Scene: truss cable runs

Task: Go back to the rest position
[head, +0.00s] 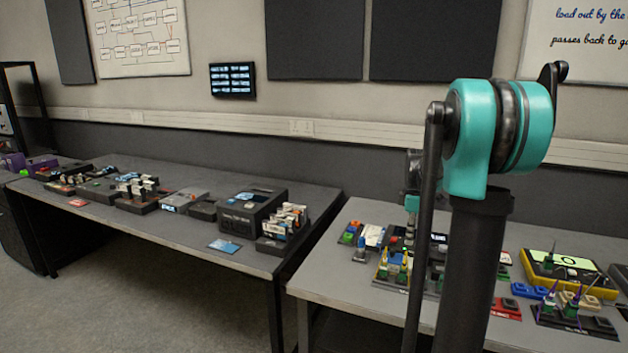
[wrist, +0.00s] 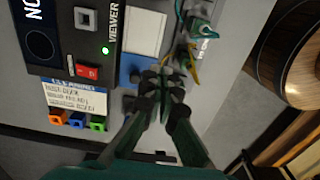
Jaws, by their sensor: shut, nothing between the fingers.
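My gripper (wrist: 163,88) shows in the wrist view with its two fingers together, shut and empty. It points at the table below, over a blue part and beside a small grey-green connector block with teal and yellow wires (wrist: 197,35). Whether the fingertips touch anything below cannot be told. In the head view my teal-jointed arm stands over the right table (head: 315,277), and it hides part of that table. The gripper's fingers are not clear in the head view.
A dark panel marked VIEWER (wrist: 70,40) has a red switch and green light. Orange, blue and green connectors (wrist: 78,121) sit below its label. A yellow device (head: 567,272) stands on the right table. The left table (head: 150,230) holds several dark boxes. Floor shows at left.

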